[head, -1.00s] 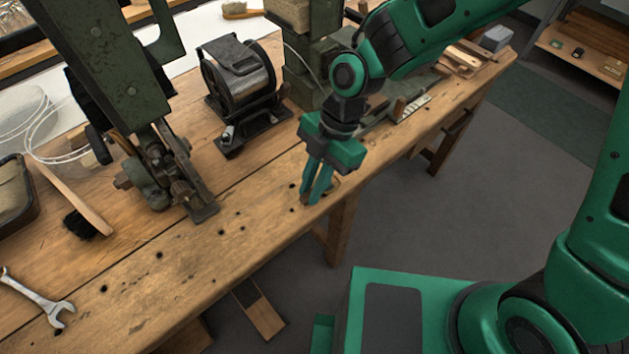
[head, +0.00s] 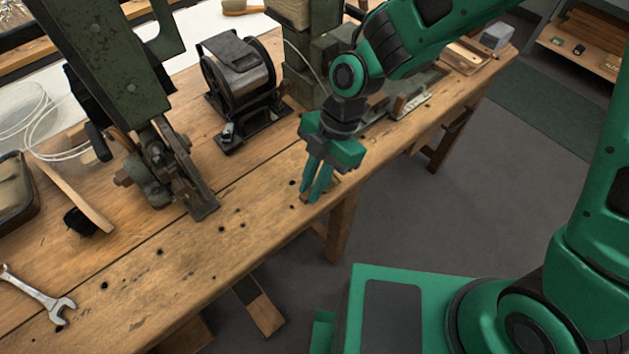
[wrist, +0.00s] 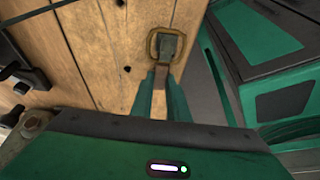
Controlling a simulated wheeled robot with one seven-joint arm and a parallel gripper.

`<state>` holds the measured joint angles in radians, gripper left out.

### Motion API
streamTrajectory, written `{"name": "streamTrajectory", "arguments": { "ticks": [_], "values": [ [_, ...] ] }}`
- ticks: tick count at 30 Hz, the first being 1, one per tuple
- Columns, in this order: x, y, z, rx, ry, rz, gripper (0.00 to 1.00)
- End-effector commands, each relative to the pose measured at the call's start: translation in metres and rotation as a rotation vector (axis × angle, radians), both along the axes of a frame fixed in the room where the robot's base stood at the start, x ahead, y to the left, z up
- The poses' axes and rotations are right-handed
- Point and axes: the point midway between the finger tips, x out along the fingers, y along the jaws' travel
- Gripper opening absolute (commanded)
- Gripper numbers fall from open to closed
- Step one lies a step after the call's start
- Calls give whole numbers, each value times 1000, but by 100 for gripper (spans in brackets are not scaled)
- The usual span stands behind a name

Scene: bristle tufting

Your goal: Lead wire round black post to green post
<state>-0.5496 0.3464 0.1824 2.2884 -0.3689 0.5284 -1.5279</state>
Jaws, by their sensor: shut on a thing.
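My gripper (head: 315,198) points down at the front edge of the bench, its two fingers close together. In the wrist view the fingers (wrist: 159,85) reach toward a small grey-green block (wrist: 168,45) framed by a brass-coloured loop. I cannot make out what is between the fingertips. A thin pale wire (head: 303,58) curves down beside the green machine (head: 300,88) behind the gripper. I cannot tell whether it reaches the gripper. I cannot clearly identify a black post or a green post.
A dark drum on a base (head: 238,80) stands behind and left of my gripper. A green press (head: 130,80) stands farther left, with a coil of pale wire (head: 50,130), a brush (head: 80,205) and a wrench (head: 40,295). The front bench strip (head: 190,265) is mostly clear, with small holes.

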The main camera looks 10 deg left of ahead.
Motion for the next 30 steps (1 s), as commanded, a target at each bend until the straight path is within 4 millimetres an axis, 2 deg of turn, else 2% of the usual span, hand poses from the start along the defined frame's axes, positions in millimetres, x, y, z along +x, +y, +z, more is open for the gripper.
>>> {"name": "streamTrajectory", "arguments": {
  "ticks": [9,10,12,18,21,30],
  "values": [
    [0,0,-4,-1,1,0,0],
    [0,0,-4,0,0,0,22],
    [0,0,-4,0,0,0,36],
    [0,0,-4,0,0,0,36],
    [0,0,-4,0,0,0,52],
    [0,0,-3,0,0,0,52]
  ]
}}
